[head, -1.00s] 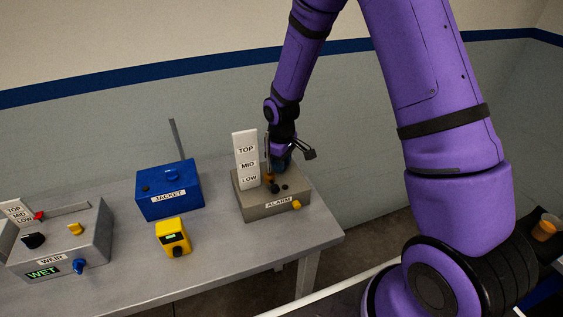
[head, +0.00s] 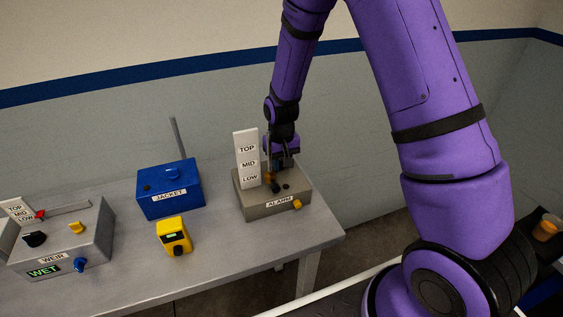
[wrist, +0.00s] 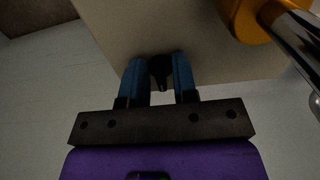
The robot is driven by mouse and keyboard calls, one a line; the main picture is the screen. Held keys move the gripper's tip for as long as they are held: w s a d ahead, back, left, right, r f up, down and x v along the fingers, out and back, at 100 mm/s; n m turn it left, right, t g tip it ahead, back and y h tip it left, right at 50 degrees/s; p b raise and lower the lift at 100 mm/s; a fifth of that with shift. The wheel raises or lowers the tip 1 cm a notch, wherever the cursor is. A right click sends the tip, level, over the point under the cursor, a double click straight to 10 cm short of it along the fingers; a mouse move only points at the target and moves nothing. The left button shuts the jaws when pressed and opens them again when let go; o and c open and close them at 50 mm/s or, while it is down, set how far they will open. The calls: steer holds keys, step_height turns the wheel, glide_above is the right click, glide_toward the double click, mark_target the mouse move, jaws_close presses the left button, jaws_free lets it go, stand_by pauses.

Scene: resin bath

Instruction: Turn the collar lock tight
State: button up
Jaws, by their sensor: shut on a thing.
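The grey ALARM box (head: 262,206) stands at the right end of the bench, with a white TOP/MID/LOW plate (head: 246,160) upright on it. My gripper (head: 279,168) points down over the back of this box. In the wrist view its two blue fingers (wrist: 159,82) are shut on a small black knob (wrist: 160,68), which appears to be the collar lock. An orange collar (wrist: 245,18) on a shiny metal rod (wrist: 296,30) shows at the upper right there, apart from the fingers. In the head view my gripper hides the held knob.
A blue JACKET box (head: 170,203) and a small yellow meter (head: 174,236) stand left of the ALARM box. The grey WEIR box (head: 92,240) with a lit WET display is at the far left.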

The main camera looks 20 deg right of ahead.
mark_target(281, 162)
stand_by(0.4)
steer(key=o, duration=0.6)
step_height(281, 162, up, 11)
steer(key=shift+f, duration=0.1)
stand_by(0.6)
